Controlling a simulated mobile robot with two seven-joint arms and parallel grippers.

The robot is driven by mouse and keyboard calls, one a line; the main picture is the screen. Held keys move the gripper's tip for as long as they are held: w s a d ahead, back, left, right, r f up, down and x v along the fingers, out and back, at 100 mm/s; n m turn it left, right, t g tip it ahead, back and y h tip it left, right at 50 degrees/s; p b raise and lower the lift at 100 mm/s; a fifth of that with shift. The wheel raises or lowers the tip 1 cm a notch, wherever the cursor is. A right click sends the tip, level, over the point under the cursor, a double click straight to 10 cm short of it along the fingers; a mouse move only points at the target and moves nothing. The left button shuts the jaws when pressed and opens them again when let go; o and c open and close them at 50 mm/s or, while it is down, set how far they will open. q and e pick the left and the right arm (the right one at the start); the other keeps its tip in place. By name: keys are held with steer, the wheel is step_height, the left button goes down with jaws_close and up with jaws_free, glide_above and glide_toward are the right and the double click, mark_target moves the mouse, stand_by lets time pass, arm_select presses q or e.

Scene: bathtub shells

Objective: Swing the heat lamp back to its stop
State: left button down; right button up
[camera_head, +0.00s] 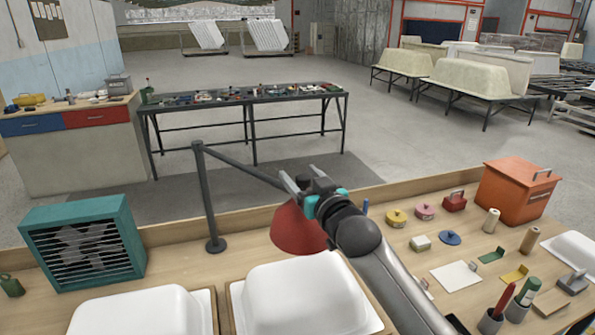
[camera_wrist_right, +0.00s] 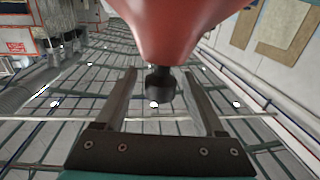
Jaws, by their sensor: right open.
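The heat lamp has a red shade (camera_head: 298,230) hanging from a dark arm (camera_head: 243,166) on a dark upright post (camera_head: 207,200) at the bench's back edge. The arm reaches right from the post, and the shade hangs over the bench. My right gripper (camera_head: 302,181) is at the lamp's head, partly hiding where shade and arm meet. In the right wrist view, the red shade (camera_wrist_right: 175,30) fills the top, and a dark knob (camera_wrist_right: 160,88) sits between the open fingers, with gaps at both sides. My left gripper is not in view.
Two white tub shells (camera_head: 305,300) (camera_head: 145,312) lie at the bench's front. A teal fan heater (camera_head: 82,243) stands left of the post. An orange toolbox (camera_head: 516,192), tins, rolls and small tools crowd the right side. The wood between heater and post is mostly bare.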

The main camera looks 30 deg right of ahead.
steer(key=shift+w+d, duration=0.1)
steer(key=shift+w, duration=0.85)
jaws_close()
stand_by(0.9)
